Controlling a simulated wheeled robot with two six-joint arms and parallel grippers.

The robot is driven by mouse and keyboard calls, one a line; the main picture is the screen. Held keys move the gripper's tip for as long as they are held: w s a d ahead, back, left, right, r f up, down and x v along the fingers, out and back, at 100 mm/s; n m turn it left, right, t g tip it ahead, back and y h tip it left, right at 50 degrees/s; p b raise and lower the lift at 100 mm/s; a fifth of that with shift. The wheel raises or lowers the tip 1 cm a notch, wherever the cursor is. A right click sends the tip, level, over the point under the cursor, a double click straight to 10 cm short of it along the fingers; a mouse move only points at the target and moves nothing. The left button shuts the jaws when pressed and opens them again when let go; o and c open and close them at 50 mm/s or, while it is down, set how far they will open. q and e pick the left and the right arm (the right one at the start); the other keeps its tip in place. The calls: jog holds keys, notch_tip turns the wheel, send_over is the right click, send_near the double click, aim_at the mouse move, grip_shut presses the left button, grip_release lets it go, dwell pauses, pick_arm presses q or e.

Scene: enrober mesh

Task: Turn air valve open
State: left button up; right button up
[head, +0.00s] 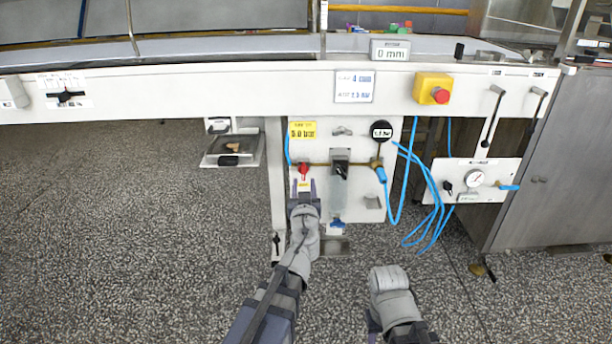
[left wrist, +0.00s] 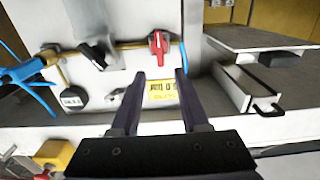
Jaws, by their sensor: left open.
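The red air valve handle (head: 304,170) sits on a brass pipe (head: 321,164) at the left of the white air panel (head: 357,200). In the left wrist view the red handle (left wrist: 158,46) stands crosswise to the pipe. My left gripper (head: 303,187) is just below the handle in the head view. In the left wrist view the left gripper (left wrist: 161,73) is open and empty, its fingertips short of the handle and apart from it. My right arm shows at the lower middle of the head view, but its gripper fingers do not show.
A filter unit (head: 340,185) and a round gauge (head: 382,131) are beside the valve. Blue hoses (head: 430,205) hang at the right. A yellow box with a red button (head: 434,89) is above. A grey tray (head: 232,150) stands left of the panel.

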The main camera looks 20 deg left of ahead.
aim_at(303, 169)
pick_arm(q)
jog(key=x, duration=0.7)
jog(key=shift+w+a, duration=0.15)
jog(key=shift+w, duration=0.25)
jog(key=shift+s, duration=0.1)
grip_shut()
